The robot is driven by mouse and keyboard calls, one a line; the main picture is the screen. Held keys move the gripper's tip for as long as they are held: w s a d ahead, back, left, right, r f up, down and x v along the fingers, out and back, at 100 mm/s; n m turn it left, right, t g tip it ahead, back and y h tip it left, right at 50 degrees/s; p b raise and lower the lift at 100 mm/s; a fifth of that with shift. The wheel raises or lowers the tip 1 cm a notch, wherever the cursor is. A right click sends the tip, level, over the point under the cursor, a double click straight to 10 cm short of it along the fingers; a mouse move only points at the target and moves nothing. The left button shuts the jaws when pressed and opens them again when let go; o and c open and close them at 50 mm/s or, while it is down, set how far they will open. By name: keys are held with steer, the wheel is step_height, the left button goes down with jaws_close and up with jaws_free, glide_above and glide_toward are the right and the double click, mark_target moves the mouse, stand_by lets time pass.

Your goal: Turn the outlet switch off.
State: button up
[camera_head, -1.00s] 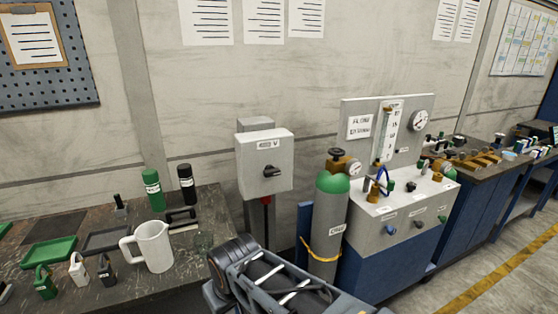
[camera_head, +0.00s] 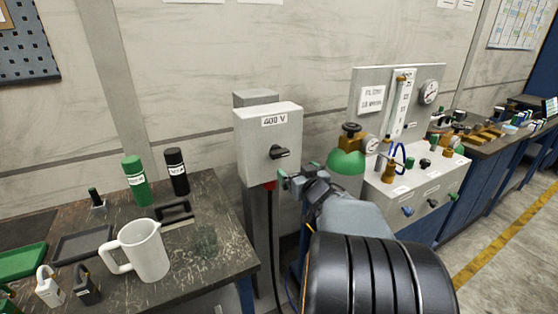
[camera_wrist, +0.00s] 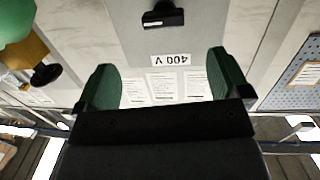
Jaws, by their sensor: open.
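The outlet switch is a black rotary knob (camera_head: 279,152) on the front of a light grey box (camera_head: 252,145) labelled 400 V, on a grey post. The knob's handle lies about horizontal. My gripper (camera_head: 298,172) is just below and to the right of the knob, in front of the box's lower right, not touching the knob as far as I can see. In the wrist view, which is upside down, my gripper (camera_wrist: 165,82) has its green-padded fingers wide apart with nothing between them. The knob (camera_wrist: 163,15) shows beyond them at the top edge.
A green-topped gas cylinder (camera_head: 346,162) with a valve stands close to the right of my gripper. A dark table (camera_head: 215,235) with a white jug (camera_head: 145,250), padlocks and bottles is at left.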

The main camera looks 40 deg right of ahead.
mark_target(282, 155)
steer(key=shift+n+t+y, duration=0.4)
steer(key=shift+t+y, duration=0.2)
steer(key=shift+y, duration=0.2)
steer(key=w+d, duration=0.1)
steer(key=w, duration=0.7)
steer(key=w+d, duration=0.1)
steer(key=w, duration=0.3)
steer(key=shift+w+d+f, duration=0.1)
steer(key=shift+w+d, duration=0.25)
steer(key=shift+w, duration=0.05)
steer(key=shift+c, duration=0.4)
steer(key=c, duration=0.8)
steer(key=shift+a, duration=0.1)
steer(key=shift+c, duration=0.3)
